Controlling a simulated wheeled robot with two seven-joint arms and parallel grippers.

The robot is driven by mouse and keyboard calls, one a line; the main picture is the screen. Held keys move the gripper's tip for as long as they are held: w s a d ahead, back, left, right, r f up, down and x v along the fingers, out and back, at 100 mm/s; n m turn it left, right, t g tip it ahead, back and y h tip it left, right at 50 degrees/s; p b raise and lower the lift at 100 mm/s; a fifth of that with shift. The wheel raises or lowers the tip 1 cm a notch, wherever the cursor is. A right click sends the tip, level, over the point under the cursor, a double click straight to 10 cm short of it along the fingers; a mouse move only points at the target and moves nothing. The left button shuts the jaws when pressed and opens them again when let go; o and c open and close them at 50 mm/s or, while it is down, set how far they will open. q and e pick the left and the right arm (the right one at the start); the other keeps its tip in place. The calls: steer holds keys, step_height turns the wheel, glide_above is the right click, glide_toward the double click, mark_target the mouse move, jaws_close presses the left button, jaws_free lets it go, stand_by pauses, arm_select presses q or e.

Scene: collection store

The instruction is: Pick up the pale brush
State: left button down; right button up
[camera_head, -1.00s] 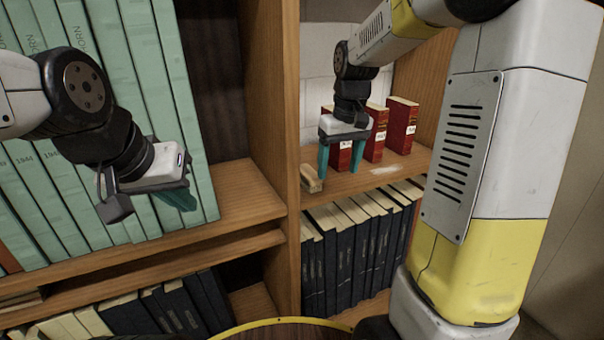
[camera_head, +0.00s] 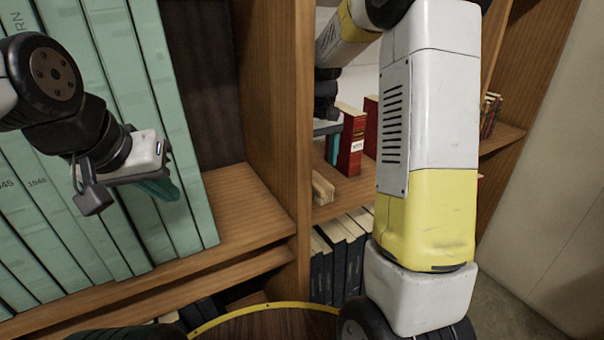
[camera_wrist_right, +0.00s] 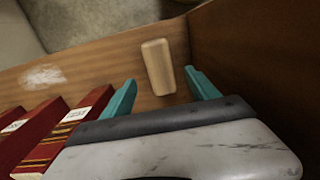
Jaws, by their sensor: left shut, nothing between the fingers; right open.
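The pale brush (camera_head: 322,188) lies on the wooden shelf, close to the upright divider. In the right wrist view the brush (camera_wrist_right: 158,67) is a pale wooden block between and just beyond the two teal fingertips. My right gripper (camera_wrist_right: 160,85) is open, with the brush apart from both fingers. In the head view the right gripper (camera_head: 332,150) is partly hidden behind my own arm. My left gripper (camera_head: 165,190) is shut and empty in front of the green volumes at the left.
Red books (camera_head: 352,140) stand on the brush's shelf, and also show at the left in the wrist view (camera_wrist_right: 85,115). The divider (camera_head: 280,110) is close beside the brush. Dark books (camera_head: 350,250) fill the shelf below. Tall green volumes (camera_head: 100,150) stand at the left.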

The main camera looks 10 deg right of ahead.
mark_target(318, 179)
step_height(318, 179, down, 8)
steer(key=shift+w+r, duration=0.15)
steer(key=c, duration=1.5)
steer(key=shift+r, duration=0.1)
steer(key=shift+r, duration=0.45)
steer(key=r, duration=0.1)
steer(key=s+r, duration=0.1)
steer(key=shift+d+r, duration=0.2)
steer(key=shift+r, duration=0.1)
steer(key=s+d, duration=0.3)
steer(key=s, duration=0.5)
steer(key=s+d, duration=0.3)
steer(key=s, duration=0.4)
steer(key=shift+s+d, duration=0.15)
steer(key=shift+s, duration=0.2)
